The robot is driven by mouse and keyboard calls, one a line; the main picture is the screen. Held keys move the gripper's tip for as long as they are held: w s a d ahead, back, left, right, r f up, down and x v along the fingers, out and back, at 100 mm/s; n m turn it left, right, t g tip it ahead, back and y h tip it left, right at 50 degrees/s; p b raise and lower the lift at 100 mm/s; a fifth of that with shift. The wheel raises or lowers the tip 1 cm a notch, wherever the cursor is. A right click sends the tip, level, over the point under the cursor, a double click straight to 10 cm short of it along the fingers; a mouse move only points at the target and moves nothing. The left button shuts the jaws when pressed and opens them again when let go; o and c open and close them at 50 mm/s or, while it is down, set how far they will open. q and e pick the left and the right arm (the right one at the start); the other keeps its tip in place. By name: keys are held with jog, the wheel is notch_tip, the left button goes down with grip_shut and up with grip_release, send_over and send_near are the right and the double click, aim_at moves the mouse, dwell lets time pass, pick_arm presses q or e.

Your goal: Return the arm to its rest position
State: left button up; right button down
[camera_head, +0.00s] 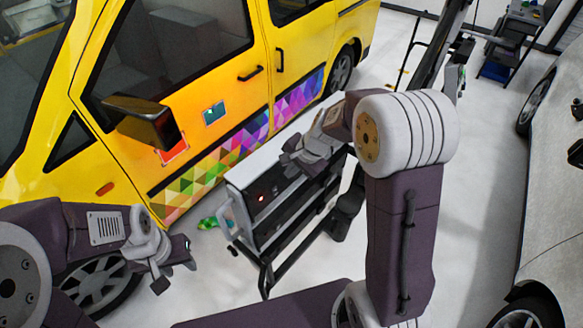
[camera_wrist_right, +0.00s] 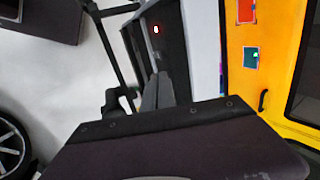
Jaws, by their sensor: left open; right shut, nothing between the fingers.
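My left gripper (camera_head: 176,270) hangs low at the left in the head view, open and empty, in front of the yellow van's lower side.
A wheeled cart (camera_head: 245,190) with a white top and a red light stands beside the van. A green, crumpled-looking item (camera_head: 208,224) lies on the floor left of it. A grey car (camera_head: 555,180) is at the right. Pale floor (camera_head: 490,170) is open between.

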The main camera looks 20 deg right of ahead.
pick_arm(q)
notch_tip(320, 180, down, 8)
jog(key=b, duration=0.8)
jog(key=shift+s+d+f+b, duration=0.2)
jog(key=shift+s+f+b, duration=0.05)
jog(key=shift+s+b, duration=0.15)
pick_arm(e)
jog(key=s+d+f+n+g+h, duration=0.1)
jog(key=s+f+n, duration=0.4)
jog(key=s, duration=0.4)
jog(key=s+d+f+n+g+h, duration=0.1)
jog(key=s+d+f+n+g, duration=0.1)
jog(key=s+f+n, duration=0.4)
jog(key=s, duration=0.4)
jog(key=shift+s+d+f+h, duration=0.25)
jog(key=shift+d+f+h, duration=0.05)
jog(key=shift+f, duration=0.1)
